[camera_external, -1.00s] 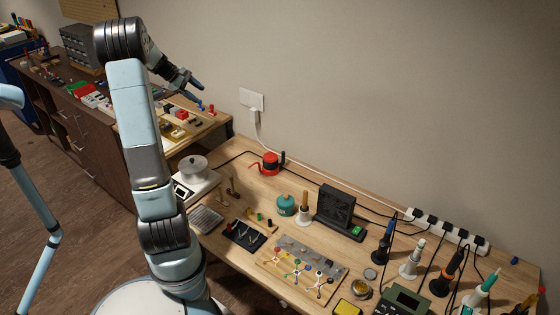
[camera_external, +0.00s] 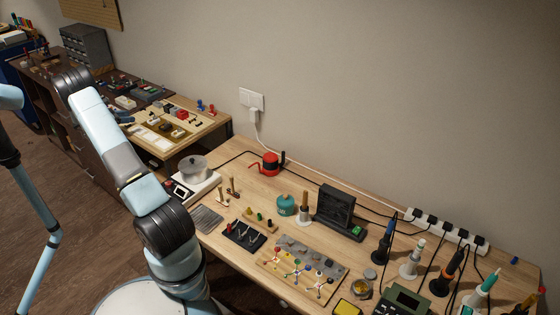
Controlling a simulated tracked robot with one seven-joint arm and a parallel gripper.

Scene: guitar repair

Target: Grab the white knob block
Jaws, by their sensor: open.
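A small pale block (camera_external: 125,102) lies at the near end of the dark mat on the brown cabinet, at the left. It looks white, but it is too small to tell whether it carries a knob. My gripper (camera_external: 123,117) is mostly hidden behind my own arm. Only a dark bluish tip shows, low beside the cabinet's right end and just below the pale block in the picture. The jaws are open. I cannot tell whether they touch anything.
A wooden side bench (camera_external: 213,123) with red, blue, black and white small parts adjoins the cabinet. A grey drawer unit (camera_external: 84,46) stands further back.

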